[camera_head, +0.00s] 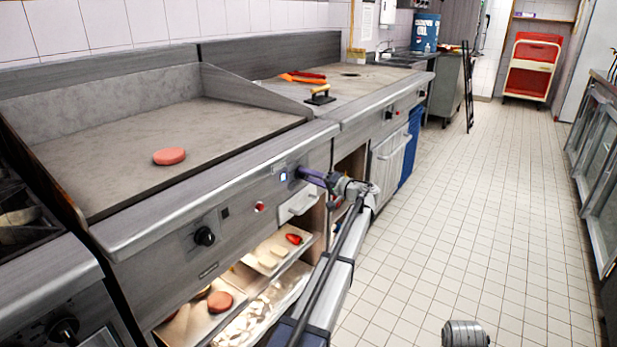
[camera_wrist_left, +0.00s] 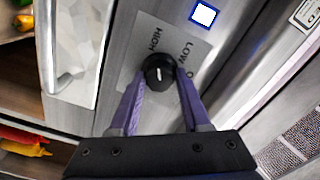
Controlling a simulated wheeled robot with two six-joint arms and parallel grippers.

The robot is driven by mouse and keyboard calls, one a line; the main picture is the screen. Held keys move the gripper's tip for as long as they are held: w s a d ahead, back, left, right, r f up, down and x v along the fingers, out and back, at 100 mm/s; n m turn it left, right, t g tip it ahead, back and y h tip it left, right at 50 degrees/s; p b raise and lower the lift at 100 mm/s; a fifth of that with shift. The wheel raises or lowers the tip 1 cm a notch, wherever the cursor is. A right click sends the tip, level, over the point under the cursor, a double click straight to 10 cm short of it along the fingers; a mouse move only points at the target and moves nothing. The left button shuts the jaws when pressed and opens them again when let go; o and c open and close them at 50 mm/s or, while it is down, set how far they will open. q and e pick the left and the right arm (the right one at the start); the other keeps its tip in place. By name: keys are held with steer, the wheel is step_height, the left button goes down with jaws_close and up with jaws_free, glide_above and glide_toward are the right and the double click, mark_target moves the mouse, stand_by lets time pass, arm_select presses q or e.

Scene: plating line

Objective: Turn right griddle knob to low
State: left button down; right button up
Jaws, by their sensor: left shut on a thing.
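The right griddle knob (camera_wrist_left: 158,68) is a round black knob with a short white mark, on a grey plate lettered HIGH and LOW. The mark stands about upright in the left wrist view; I cannot tell which setting it points to. My left gripper (camera_wrist_left: 160,86) is shut on the knob, its purple fingers on either side. In the head view, my left gripper (camera_head: 308,175) is at the right part of the griddle front (camera_head: 245,205) and hides this knob. My right gripper is not in view.
A lit square (camera_head: 283,177) is beside the gripper. The left griddle knob (camera_head: 204,236) is further left. A pink patty (camera_head: 169,156) lies on the griddle. The tiled floor to the right is clear.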

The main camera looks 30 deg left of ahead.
arm_select(q)
steer(key=m, duration=1.1)
steer(key=shift+a, duration=0.3)
steer(key=shift+r+m, duration=0.1)
steer(key=shift+m, duration=0.3)
steer(key=shift+c, duration=1.8)
jaws_free()
steer(key=shift+d, duration=0.1)
steer(key=d, duration=0.7)
steer(key=shift+s+d, duration=0.3)
